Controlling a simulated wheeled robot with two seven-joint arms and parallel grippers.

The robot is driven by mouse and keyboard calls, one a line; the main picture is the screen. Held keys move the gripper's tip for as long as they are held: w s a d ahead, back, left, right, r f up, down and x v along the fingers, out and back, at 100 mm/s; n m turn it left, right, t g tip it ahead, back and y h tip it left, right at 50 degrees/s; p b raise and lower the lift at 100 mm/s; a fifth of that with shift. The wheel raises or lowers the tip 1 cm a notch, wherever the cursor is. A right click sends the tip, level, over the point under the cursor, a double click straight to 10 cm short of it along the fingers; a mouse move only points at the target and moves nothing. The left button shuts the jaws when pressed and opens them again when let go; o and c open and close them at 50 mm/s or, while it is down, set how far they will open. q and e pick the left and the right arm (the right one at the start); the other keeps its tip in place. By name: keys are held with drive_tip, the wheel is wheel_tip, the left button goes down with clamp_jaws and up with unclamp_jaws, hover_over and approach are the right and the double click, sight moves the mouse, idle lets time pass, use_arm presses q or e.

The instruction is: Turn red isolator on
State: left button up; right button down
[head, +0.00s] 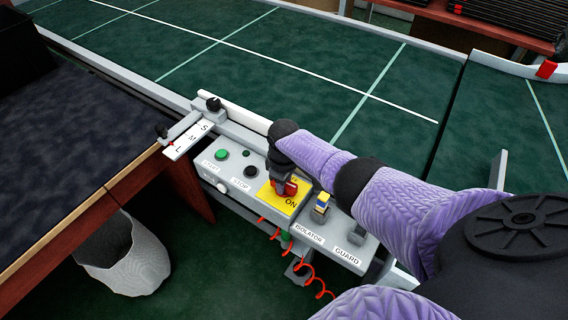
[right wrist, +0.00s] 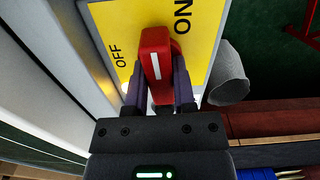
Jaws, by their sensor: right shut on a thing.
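The red isolator handle (head: 289,189) sits on a yellow plate (head: 292,207) on the grey control panel (head: 232,190). My right gripper (head: 281,181) comes down over it and is shut on it. In the right wrist view, the red handle (right wrist: 156,52) is between the two fingers (right wrist: 160,92), its white stripe facing the camera. The yellow plate (right wrist: 205,45) shows OFF to the left of the handle and ON to its upper right; the stripe runs nearly upright between these words. In the head view, part of the plate is hidden by the gripper. My left gripper is not in view.
A red coiled cord (head: 305,266) hangs below. The green conveyor (head: 260,60) lies behind; a grey bin (head: 125,262) stands below left.

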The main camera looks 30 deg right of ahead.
drive_tip(key=shift+m, duration=0.5)
drive_tip(key=shift+c, duration=2.2)
unclamp_jaws()
wheel_tip(320, 180, up, 9)
drive_tip(key=p, duration=0.6)
drive_tip(key=shift+r+p, duration=0.35)
drive_tip(key=shift+r, duration=0.2)
drive_tip(key=shift+f, duration=0.1)
